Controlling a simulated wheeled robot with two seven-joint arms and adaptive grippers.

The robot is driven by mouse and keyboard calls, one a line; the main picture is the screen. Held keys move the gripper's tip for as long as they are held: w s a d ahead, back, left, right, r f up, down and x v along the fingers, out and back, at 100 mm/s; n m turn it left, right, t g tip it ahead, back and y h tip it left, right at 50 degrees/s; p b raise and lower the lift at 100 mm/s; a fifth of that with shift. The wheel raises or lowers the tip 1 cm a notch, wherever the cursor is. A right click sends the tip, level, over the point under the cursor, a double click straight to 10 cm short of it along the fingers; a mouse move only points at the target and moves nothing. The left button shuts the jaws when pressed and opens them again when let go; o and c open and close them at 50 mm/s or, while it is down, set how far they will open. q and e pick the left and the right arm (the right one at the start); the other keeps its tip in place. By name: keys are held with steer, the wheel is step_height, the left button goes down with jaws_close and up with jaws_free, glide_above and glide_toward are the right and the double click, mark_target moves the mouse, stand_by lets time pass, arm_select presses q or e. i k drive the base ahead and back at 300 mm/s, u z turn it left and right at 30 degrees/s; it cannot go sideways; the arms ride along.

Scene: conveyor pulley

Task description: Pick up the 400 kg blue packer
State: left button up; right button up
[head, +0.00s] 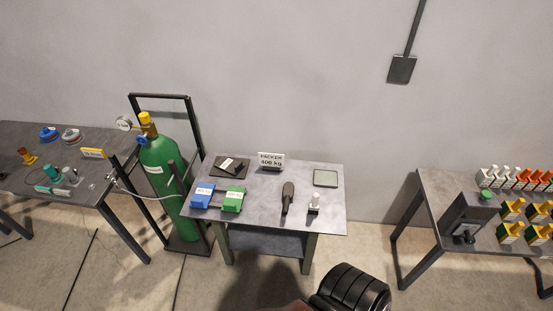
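A blue packer (202,196) lies on the left front part of the small grey table (262,213), with a white label on top. A similar green packer (233,199) lies just to its right, with a thin dark bar between them. A sign (271,161) reading "PACKER 400 kg" stands at the back of this table. Neither of my grippers shows in the head view, so nothing is seen touching the packers.
A black tablet-like item (230,166), a dark-handled tool (288,197), a small white-topped item (314,204) and a flat grey pad (325,178) share the table. A green gas cylinder (165,178) stands close left. A black ribbed drum (352,290) is in front.

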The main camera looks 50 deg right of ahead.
mark_target(202, 197)
steer(key=z, duration=0.6)
steer(key=i, duration=0.8)
steer(key=z, duration=1.25)
steer(key=i, duration=0.25)
steer(key=z, duration=0.15)
